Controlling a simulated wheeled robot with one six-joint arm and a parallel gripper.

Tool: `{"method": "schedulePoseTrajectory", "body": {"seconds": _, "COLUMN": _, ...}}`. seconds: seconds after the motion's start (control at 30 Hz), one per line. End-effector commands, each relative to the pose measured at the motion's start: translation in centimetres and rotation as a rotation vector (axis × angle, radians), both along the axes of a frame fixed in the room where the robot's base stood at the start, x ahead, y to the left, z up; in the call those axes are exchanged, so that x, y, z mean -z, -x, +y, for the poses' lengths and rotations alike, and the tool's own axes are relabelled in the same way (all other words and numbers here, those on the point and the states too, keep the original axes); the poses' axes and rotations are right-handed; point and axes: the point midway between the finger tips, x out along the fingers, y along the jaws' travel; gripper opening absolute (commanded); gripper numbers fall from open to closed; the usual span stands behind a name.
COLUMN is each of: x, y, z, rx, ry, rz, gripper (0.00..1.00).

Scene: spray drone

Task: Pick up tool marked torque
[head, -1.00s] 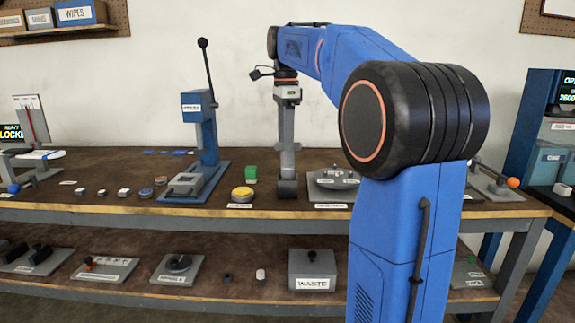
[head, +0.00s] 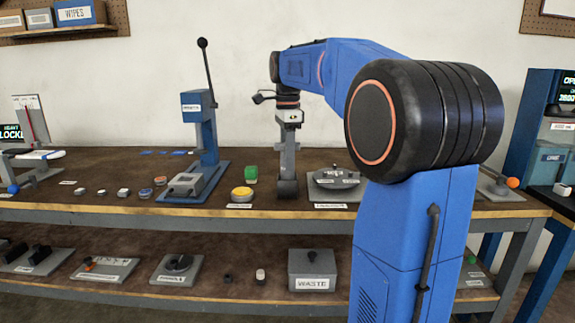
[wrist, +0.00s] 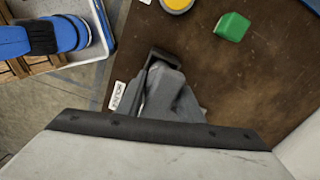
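I cannot read a torque mark on anything in these frames. My gripper (head: 288,150) points straight down over the upper table's front part. Directly below it a grey upright piece with a dark foot (head: 287,188) meets the table; where my fingers end and this piece begins is unclear. In the wrist view a grey wedge-like shape with a dark edge (wrist: 172,92) fills the middle. A small white label (wrist: 117,95) lies beside it at the table edge, too blurred to read. The fingertips are not clearly separable.
A yellow button (head: 241,194) and a green block (head: 251,173) stand left of my gripper. A round dark item on a plate (head: 337,178) lies close on its right. A blue lever press (head: 205,130) rises further left. The lower shelf holds a waste box (head: 312,270).

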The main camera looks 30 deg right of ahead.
Motion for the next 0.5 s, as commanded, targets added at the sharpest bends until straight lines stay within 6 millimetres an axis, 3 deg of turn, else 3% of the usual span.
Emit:
{"method": "schedulePoseTrajectory", "body": {"seconds": 0.03, "x": 0.0, "y": 0.0, "z": 0.0, "rx": 0.0, "ry": 0.0, "rz": 0.0, "gripper": 0.2}}
{"method": "schedulePoseTrajectory", "body": {"seconds": 0.1, "x": 0.0, "y": 0.0, "z": 0.0, "rx": 0.0, "ry": 0.0, "rz": 0.0, "gripper": 0.05}}
{"method": "schedulePoseTrajectory", "body": {"seconds": 0.37, "x": -0.1, "y": 0.0, "z": 0.0, "rx": 0.0, "ry": 0.0, "rz": -0.001, "gripper": 0.05}}
{"method": "schedulePoseTrajectory", "body": {"seconds": 0.5, "x": -1.2, "y": -0.1, "z": 0.0, "rx": 0.0, "ry": 0.001, "rz": -0.003, "gripper": 0.05}}
